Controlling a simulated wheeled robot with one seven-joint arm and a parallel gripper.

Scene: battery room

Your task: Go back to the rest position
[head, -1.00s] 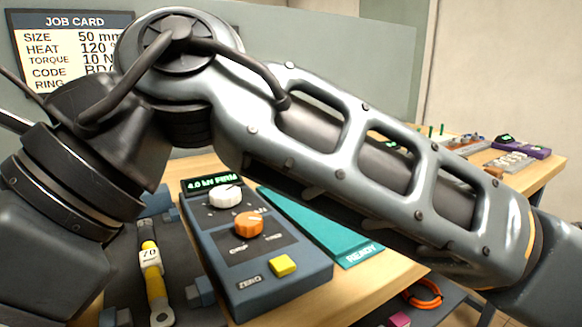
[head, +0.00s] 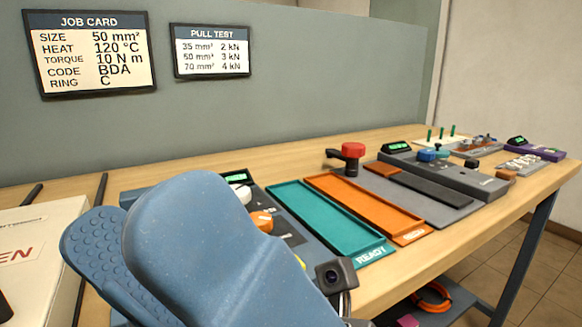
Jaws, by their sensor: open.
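My gripper (head: 130,222) fills the lower left of the head view, close to the camera. Its blue fingers point up, with a dotted pad on the left one. It is open, and I see nothing held in it. A small dark camera (head: 335,276) shows at the right of my gripper. My gripper hides most of the grey control box (head: 283,222), whose white knob and orange knob (head: 262,221) only partly show.
On the wooden bench (head: 440,250) lie an empty teal READY tray (head: 325,222), an orange tray (head: 370,207) and a grey device (head: 450,172). A red-topped knob (head: 353,150) stands behind. A white box (head: 40,245) is at left. The wall holds a job card (head: 90,52) and a pull test card (head: 211,50).

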